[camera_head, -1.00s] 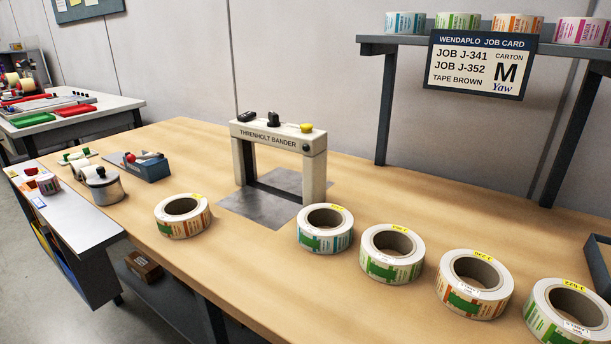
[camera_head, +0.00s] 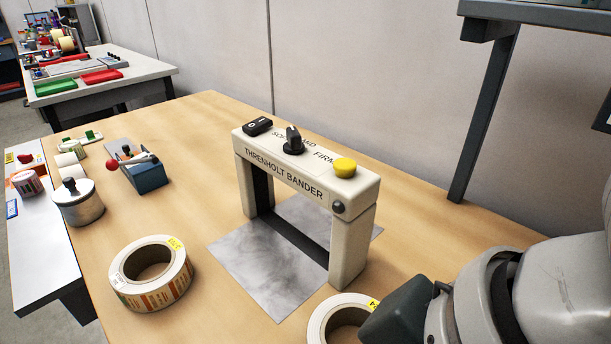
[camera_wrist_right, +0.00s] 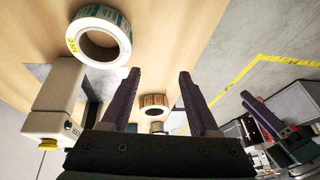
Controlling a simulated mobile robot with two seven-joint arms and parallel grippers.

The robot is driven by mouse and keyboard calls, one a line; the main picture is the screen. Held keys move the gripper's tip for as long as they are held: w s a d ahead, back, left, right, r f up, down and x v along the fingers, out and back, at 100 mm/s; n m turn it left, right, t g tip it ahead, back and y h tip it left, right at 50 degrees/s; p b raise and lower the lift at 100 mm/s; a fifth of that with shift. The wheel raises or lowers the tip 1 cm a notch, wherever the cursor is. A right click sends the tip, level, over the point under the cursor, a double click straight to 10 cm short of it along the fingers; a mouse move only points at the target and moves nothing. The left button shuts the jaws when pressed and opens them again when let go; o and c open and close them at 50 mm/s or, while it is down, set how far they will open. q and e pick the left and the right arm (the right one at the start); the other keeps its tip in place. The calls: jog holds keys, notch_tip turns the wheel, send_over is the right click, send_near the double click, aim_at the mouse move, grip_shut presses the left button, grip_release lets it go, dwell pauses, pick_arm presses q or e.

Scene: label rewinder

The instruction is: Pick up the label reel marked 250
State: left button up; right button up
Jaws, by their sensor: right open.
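A label reel with orange print (camera_head: 155,297) lies flat on the bench, left of the bander. In the right wrist view a reel with orange print (camera_wrist_right: 153,98) shows beyond and between the fingers, apart from them. A second reel (camera_head: 320,322) is cut off at the bottom of the head view and partly hidden by my right arm. A reel with blue-green print (camera_wrist_right: 121,43) is at the top of the right wrist view. I cannot read 250 on any reel. My right gripper (camera_wrist_right: 158,75) is open and empty.
The Threnholt bander (camera_head: 305,185) stands on a grey plate (camera_head: 262,272) between the two reels. A metal pot (camera_head: 79,205) and a blue tape dispenser (camera_head: 148,178) are at the left. A shelf post (camera_head: 487,110) rises at the right.

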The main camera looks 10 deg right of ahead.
jog(key=w+d+f+n+g+h+b, duration=0.1)
jog(key=w+n, duration=0.1)
jog(key=w+f+n+h+b, duration=0.1)
jog(key=w+n+b, duration=0.1)
jog(key=w+d+f+n+g+h+b, duration=0.1)
jog(key=w+n, duration=0.1)
jog(key=shift+d+g+h+b, duration=0.3)
jog(key=shift+d+h, duration=0.05)
jog(key=shift+h, duration=0.05)
jog(key=shift+d+f, duration=0.15)
jog(key=shift+d, duration=0.05)
notch_tip(320, 180, down, 4)
jog(key=shift+f+b, duration=0.15)
jog(key=shift+b, duration=0.25)
jog(key=f, duration=0.3)
jog(key=f+b, duration=0.1)
jog(key=f, duration=0.1)
jog(key=shift+a+f, duration=0.1)
jog(key=shift+a, duration=0.25)
